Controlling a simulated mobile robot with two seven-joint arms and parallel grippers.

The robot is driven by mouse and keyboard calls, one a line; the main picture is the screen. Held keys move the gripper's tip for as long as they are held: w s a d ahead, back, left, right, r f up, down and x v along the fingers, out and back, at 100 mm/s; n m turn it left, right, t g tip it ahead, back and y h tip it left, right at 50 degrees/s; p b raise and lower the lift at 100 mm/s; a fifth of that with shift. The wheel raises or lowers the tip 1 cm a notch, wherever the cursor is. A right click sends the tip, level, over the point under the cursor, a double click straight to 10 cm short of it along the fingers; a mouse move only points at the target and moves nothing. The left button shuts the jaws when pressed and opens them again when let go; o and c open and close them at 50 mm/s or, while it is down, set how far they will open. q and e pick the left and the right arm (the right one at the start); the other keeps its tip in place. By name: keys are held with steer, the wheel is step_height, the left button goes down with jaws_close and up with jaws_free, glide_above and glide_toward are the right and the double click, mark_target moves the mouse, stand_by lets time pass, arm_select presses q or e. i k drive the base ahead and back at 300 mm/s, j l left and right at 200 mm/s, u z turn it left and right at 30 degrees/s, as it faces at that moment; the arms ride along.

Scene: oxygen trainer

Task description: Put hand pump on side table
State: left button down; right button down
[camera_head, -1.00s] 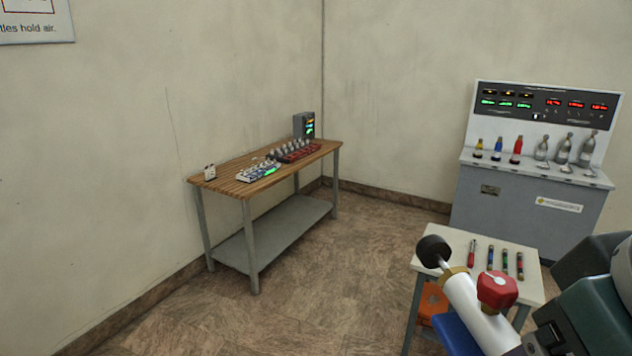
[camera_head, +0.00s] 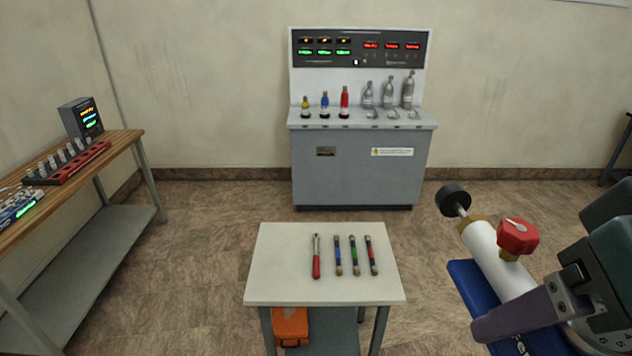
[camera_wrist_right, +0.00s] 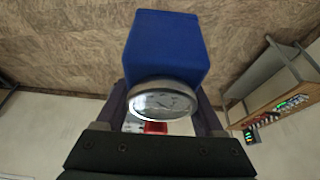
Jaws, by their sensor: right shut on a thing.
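The hand pump (camera_head: 492,256) has a white barrel, a black round handle, a red knob and a blue base. My right gripper (camera_head: 520,305) is shut on it and holds it at the right of the head view, to the right of the side table. In the right wrist view, the pump's blue base (camera_wrist_right: 165,45) and a round silver-rimmed gauge show between my gripper's fingers (camera_wrist_right: 163,110). The side table (camera_head: 285,280) is small with a white top and stands in the middle of the head view. My left gripper is not in view.
A red-handled wrench (camera_head: 316,258) and several slim coloured cylinders (camera_head: 354,256) lie on the side table; its left part is bare. An orange case (camera_head: 290,327) sits below. A grey console (camera_head: 357,165) stands behind, a wooden workbench (camera_head: 125,142) at left.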

mark_target(282, 255)
steer(key=i+u, duration=0.1)
steer(key=i, duration=0.35)
steer(key=i+l+u, duration=0.15)
steer(key=i, duration=0.3)
steer(key=i+l+u, duration=0.1)
steer(key=i, duration=0.35)
steer(key=i+l+u, duration=0.1)
steer(key=i, duration=0.35)
steer(key=i+l+u, duration=0.6)
steer(key=i, duration=0.15)
steer(key=j, duration=0.1)
